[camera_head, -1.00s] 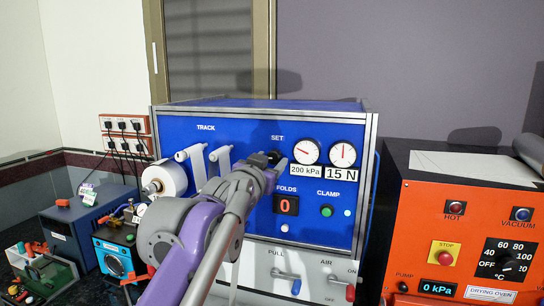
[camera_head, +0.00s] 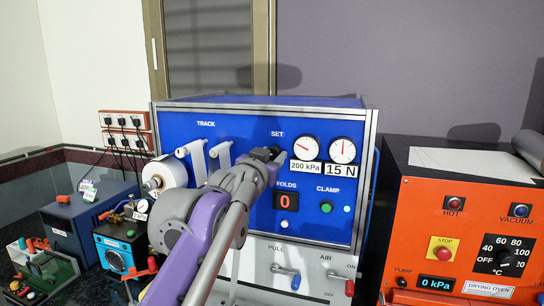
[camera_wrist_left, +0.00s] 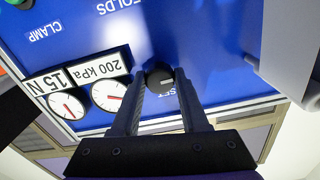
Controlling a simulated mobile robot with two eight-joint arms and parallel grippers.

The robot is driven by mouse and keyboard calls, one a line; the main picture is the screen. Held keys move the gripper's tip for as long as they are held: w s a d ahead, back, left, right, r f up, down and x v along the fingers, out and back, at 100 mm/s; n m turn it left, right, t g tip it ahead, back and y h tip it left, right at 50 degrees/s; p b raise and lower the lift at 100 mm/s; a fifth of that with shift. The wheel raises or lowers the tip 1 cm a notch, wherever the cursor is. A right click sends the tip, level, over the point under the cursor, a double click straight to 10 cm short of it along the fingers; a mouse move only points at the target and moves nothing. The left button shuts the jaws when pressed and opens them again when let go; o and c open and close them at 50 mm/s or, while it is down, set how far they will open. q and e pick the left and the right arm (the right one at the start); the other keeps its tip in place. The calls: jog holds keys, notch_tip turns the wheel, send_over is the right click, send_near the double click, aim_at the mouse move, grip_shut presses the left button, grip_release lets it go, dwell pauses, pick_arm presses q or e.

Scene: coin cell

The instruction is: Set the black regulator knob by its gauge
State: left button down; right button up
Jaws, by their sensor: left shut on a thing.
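The black regulator knob (camera_wrist_left: 160,79) sits on the blue panel by the SET label and carries a pale mark on its face. In the wrist view my left gripper (camera_wrist_left: 158,84) has a finger on each side of it and is shut on it. In the head view my left gripper (camera_head: 267,157) covers most of the knob. The gauge labelled 200 kPa (camera_head: 306,147) is just right of the knob, its red needle pointing to the upper left. The gauge labelled 15 N (camera_head: 343,149) is beside it, its needle near upright. My right gripper is not in view.
The panel also holds a red FOLDS display (camera_head: 286,201) reading 0, a green CLAMP button (camera_head: 326,207) and track rollers (camera_head: 195,155) at left. An orange drying oven (camera_head: 463,235) stands to the right. Smaller devices crowd the bench at the left.

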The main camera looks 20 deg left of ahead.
pick_arm(q)
jog(key=shift+f+n+b, duration=0.15)
jog(key=shift+n+b, duration=0.15)
jog(key=shift+n, duration=1.8)
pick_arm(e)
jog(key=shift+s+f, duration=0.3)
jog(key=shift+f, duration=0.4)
pick_arm(q)
jog(key=c, duration=0.7)
grip_release()
jog(key=shift+s, duration=0.1)
jog(key=s+b, duration=0.1)
jog(key=s, duration=0.4)
jog(key=s+b, duration=0.1)
jog(key=s, duration=0.4)
jog(key=shift+s+a, duration=0.2)
jog(key=shift+s, duration=0.15)
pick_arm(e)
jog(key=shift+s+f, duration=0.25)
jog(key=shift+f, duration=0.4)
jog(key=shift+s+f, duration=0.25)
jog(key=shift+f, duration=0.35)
